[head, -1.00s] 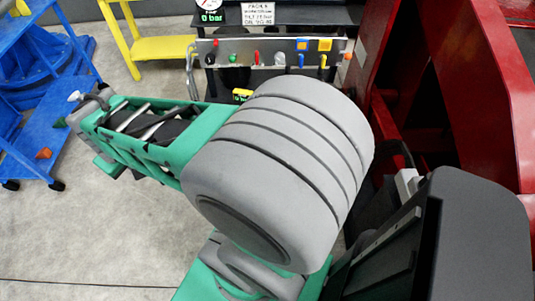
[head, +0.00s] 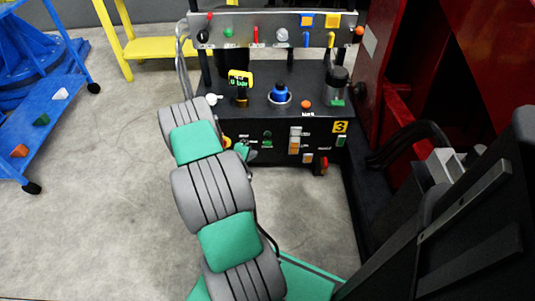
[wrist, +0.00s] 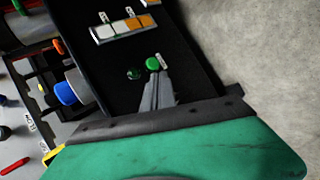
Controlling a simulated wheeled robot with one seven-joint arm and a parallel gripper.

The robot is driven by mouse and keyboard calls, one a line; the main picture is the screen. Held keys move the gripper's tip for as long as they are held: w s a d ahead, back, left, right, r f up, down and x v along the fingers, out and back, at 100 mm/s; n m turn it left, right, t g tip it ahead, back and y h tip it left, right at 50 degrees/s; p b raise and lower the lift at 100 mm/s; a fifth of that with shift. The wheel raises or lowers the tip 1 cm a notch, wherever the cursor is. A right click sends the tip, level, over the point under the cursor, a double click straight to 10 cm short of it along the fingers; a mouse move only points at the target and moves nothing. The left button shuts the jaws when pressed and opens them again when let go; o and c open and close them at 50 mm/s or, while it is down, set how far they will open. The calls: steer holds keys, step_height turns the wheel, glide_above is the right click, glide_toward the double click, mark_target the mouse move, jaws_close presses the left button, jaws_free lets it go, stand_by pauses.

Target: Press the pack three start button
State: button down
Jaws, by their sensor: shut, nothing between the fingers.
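The pack three front panel (head: 310,133) is black and carries a yellow plate marked 3 (head: 340,127). A bright green round button (head: 267,144) sits on its left part, with a darker green round fitting (head: 267,134) just above it. In the wrist view the green button (wrist: 152,63) is right at the tips of my gripper (wrist: 155,79), with the dark green fitting (wrist: 133,73) to the left. My gripper is shut and empty, pointing at the panel. I cannot tell whether the tips touch the button. The small labels are unreadable.
White and orange switches (head: 295,141), a red handle (head: 323,163) and another green fitting (head: 341,141) share the panel. A red structure (head: 430,60) stands at right.

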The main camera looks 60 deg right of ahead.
mark_target(267, 144)
steer(key=s+d+f+n+h+b, duration=0.1)
steer(key=s+d+f, duration=0.1)
steer(key=s+f, duration=0.3)
step_height(267, 144, down, 2)
steer(key=shift+s+f+g, duration=0.15)
steer(key=shift+s+g, duration=0.15)
steer(key=w+d+b, duration=0.4)
steer(key=d+b, duration=0.1)
steer(key=d, duration=0.2)
steer(key=shift+d, duration=0.35)
stand_by(1.4)
steer(key=shift+w+d+b, duration=0.2)
steer(key=shift+d+b, duration=0.2)
steer(key=shift+b, duration=0.1)
